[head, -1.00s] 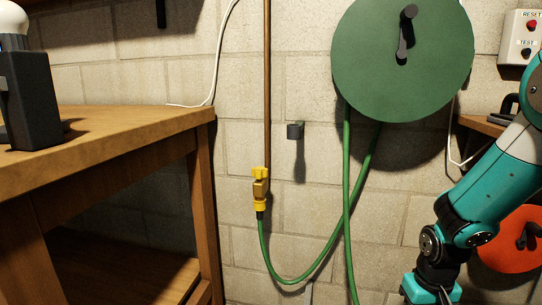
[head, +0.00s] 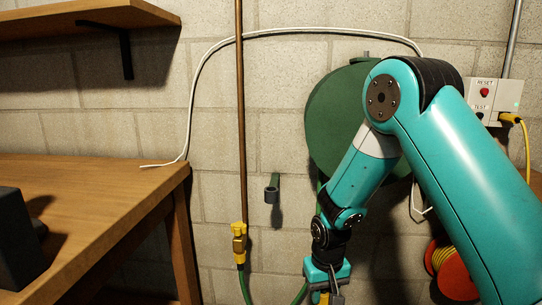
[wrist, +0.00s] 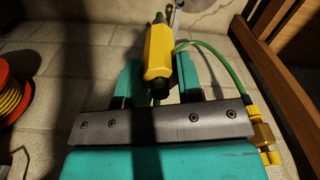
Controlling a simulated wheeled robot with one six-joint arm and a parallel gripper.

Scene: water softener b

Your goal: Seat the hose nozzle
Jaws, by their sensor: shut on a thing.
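The yellow hose nozzle (wrist: 158,50) with dark ends is between my gripper's fingers (wrist: 158,78) in the wrist view. My gripper is shut on it. In the head view my gripper (head: 328,288) is at the bottom edge, with a bit of yellow nozzle (head: 323,298) showing below it; the rest is cut off. No nozzle is in the holder. A green hose (wrist: 215,60) runs behind the fingers.
A yellow and brass tap (head: 239,245) ends the copper pipe, with the hose below. The green reel (head: 335,130) is partly behind my arm. A wooden bench (head: 90,200) stands left. A red cord reel (head: 455,275) is low right. Wall around the holder is clear.

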